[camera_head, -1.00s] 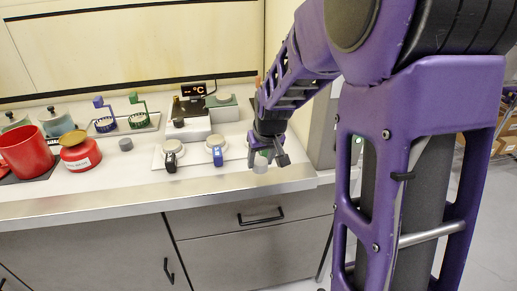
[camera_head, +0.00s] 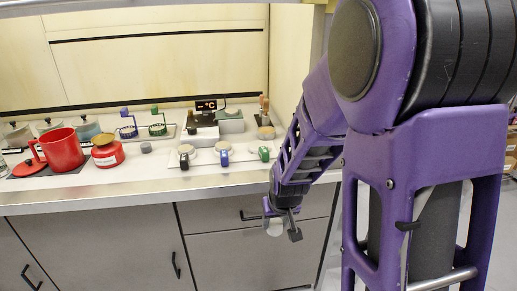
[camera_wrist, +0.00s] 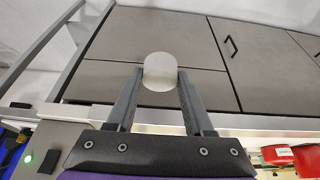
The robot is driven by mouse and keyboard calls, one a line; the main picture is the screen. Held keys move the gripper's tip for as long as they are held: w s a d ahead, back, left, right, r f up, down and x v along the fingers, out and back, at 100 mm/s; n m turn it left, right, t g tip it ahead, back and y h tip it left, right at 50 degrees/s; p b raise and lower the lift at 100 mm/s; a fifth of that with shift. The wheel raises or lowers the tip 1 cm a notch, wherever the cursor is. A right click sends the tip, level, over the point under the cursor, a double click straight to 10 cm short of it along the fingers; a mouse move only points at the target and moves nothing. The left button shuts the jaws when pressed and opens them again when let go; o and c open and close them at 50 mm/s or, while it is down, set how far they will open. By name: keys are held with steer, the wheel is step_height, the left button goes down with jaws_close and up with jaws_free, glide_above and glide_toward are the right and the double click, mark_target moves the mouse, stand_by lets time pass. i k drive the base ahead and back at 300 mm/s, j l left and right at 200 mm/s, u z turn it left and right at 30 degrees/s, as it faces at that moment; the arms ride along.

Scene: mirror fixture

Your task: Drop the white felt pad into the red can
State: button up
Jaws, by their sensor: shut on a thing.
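My gripper (camera_head: 281,222) hangs in front of the counter's front edge, over the drawer fronts in the head view. It is shut on the white felt pad (camera_wrist: 160,72), a pale round piece held between the two fingertips in the wrist view. The pad also shows as a small pale patch (camera_head: 275,229) in the head view. An open red can (camera_head: 64,149) with a side handle stands at the left of the counter, well away from my gripper. Beside it is a red pot (camera_head: 108,154) with a white label and a gold-coloured top.
A red lid (camera_head: 28,168) lies left of the open can. A small grey block (camera_head: 146,147) and several pads with black, blue and green clips (camera_head: 224,153) sit along the counter (camera_head: 130,183). A display (camera_head: 207,105) stands behind. The space in front of the drawers is clear.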

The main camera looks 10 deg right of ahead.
mark_target(73, 162)
steer(key=j, duration=2.75)
steer(key=i, duration=0.05)
